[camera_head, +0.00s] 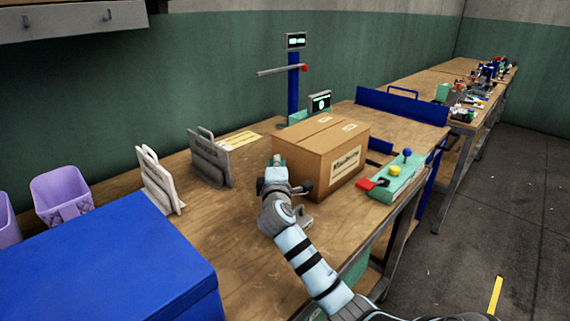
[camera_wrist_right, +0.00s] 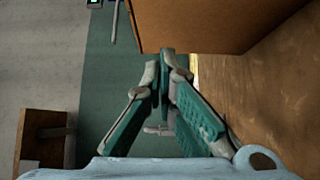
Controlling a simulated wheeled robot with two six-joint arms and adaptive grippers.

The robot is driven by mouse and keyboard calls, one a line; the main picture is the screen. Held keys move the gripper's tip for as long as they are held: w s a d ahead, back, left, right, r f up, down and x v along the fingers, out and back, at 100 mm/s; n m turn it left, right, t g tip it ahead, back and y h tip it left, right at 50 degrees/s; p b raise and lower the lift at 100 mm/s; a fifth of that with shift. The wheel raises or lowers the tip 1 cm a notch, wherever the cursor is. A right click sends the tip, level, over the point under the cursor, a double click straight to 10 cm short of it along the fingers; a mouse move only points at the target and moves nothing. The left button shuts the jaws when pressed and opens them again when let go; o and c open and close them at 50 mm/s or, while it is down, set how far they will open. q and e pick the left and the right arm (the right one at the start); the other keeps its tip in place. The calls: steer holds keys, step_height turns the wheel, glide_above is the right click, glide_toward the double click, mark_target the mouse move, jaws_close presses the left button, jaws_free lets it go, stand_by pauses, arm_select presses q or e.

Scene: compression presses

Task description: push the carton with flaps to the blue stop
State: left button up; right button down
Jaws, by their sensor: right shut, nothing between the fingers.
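The brown carton (camera_head: 322,150) stands upright on the wooden workbench, with a printed label on its front side. Its top looks closed, with the flaps lying flat. In the right wrist view the carton (camera_wrist_right: 215,22) fills the top, just beyond the fingertips. My right gripper (camera_head: 287,183) is at the carton's near left side, low over the bench. Its fingers (camera_wrist_right: 163,62) are shut and empty; I cannot tell whether they touch the carton. A blue upright board (camera_head: 402,106), likely the blue stop, stands beyond the carton to the right, apart from it. My left gripper is out of view.
A green control box (camera_head: 398,180) with coloured knobs sits right of the carton at the bench edge. A blue post (camera_head: 293,85) with a display stands behind. Grey metal plates (camera_head: 208,162), a blue bin (camera_head: 110,255) and a purple basket (camera_head: 62,193) are at left.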

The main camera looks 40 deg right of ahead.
mark_target(286, 149)
steer(key=d, duration=0.3)
steer(key=shift+s, duration=0.1)
steer(key=shift+d, duration=0.15)
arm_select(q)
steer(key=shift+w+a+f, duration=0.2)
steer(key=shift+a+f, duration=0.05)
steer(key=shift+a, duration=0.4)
